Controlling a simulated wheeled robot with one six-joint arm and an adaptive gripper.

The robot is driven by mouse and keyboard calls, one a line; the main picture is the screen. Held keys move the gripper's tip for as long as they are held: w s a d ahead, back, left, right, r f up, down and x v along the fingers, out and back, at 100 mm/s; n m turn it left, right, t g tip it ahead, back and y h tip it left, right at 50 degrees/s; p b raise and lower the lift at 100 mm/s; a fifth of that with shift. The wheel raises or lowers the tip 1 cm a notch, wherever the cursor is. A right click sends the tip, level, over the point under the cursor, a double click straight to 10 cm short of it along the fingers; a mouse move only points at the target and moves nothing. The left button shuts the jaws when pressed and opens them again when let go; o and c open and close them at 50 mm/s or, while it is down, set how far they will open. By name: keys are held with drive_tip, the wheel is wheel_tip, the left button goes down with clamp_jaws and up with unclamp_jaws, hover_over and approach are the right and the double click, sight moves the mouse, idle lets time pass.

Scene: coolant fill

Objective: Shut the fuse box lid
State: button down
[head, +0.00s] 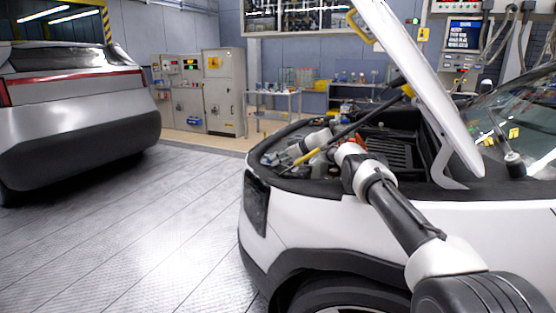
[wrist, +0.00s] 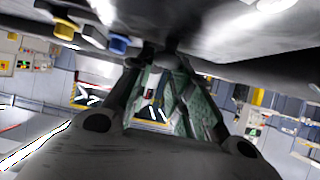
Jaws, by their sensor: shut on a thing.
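In the head view my arm reaches over the white car's fender into the open engine bay (head: 395,148). Its far end is among the engine parts, and its fingertips are hard to make out there. In the wrist view my gripper (wrist: 164,62) has its two dark fingers closing in on a small dark piece at their tips. I cannot tell for sure whether this piece belongs to the fuse box lid. A green, textured surface (wrist: 195,100) shows between and beside the fingers. I cannot clearly make out the fuse box or its lid in either view.
The raised white hood (head: 425,75) stands above the bay, with a dark rod (head: 370,117) slanting beneath it. A yellow-handled part (head: 306,157) lies at the bay's front edge. A silver car (head: 80,115) is at left. The floor (head: 170,225) between the cars is clear.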

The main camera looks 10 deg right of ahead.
sight(305, 171)
drive_tip(key=c, duration=1.3)
unclamp_jaws()
drive_tip(key=shift+f, duration=0.2)
drive_tip(key=shift+o, duration=0.2)
drive_tip(key=shift+d+r, duration=0.1)
drive_tip(key=shift+s+d+r, duration=0.15)
drive_tip(key=shift+s+d, duration=0.05)
drive_tip(key=shift+d, duration=0.1)
drive_tip(key=s+d, duration=0.2)
drive_tip(key=d, duration=0.1)
drive_tip(key=s+d, duration=0.2)
drive_tip(key=d, duration=0.1)
drive_tip(key=s+d, duration=0.3)
drive_tip(key=d, duration=0.1)
drive_tip(key=shift+d, duration=0.1)
